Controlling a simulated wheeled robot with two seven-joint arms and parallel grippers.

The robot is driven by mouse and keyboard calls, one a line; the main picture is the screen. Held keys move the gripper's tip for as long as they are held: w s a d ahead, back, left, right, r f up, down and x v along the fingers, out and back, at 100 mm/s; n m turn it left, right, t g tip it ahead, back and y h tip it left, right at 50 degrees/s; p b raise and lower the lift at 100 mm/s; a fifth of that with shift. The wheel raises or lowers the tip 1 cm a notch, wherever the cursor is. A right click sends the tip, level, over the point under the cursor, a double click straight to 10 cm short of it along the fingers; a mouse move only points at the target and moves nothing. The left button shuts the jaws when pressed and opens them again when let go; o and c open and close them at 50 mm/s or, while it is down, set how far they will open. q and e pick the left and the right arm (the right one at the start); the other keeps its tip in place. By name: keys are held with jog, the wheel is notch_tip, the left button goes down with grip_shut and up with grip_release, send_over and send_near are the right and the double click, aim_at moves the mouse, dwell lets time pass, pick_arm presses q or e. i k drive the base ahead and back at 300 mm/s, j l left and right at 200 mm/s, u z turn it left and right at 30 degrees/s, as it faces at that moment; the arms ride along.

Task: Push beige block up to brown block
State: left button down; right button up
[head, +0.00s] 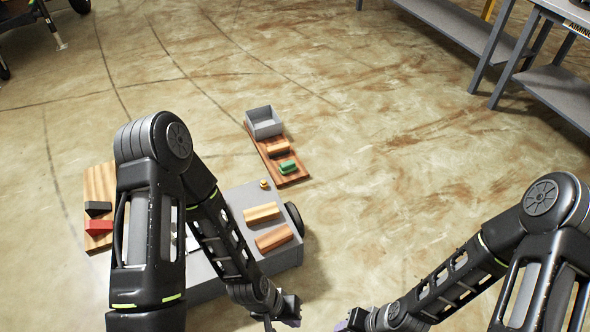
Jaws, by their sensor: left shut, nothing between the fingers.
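The beige block (262,212) lies on the grey top surface (232,196) in front of me. The brown block (274,238) lies on the same surface, nearer to me and slightly right, roughly parallel to it. A narrow gap separates the two. My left gripper (283,310) is at the lower middle, nearer to me than both blocks and apart from them; it is shut and empty. My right gripper (352,322) is at the bottom edge, partly cut off, away from the blocks; its fingers do not show clearly.
My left arm covers the left part of the grey surface. A small yellow item (264,184) sits at its back edge. A wooden board (98,180) at left bears black and red blocks. Another board (292,178) behind bears a grey bin (264,122), a tan block and a green block.

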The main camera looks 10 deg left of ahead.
aim_at(263, 213)
jog(key=i+l, duration=0.25)
jog(key=i, duration=0.25)
jog(key=i+l+z, duration=0.1)
jog(key=i, duration=0.4)
jog(key=i+j, duration=0.1)
jog(key=j, duration=0.15)
jog(key=i+j, duration=0.1)
jog(key=j, duration=0.2)
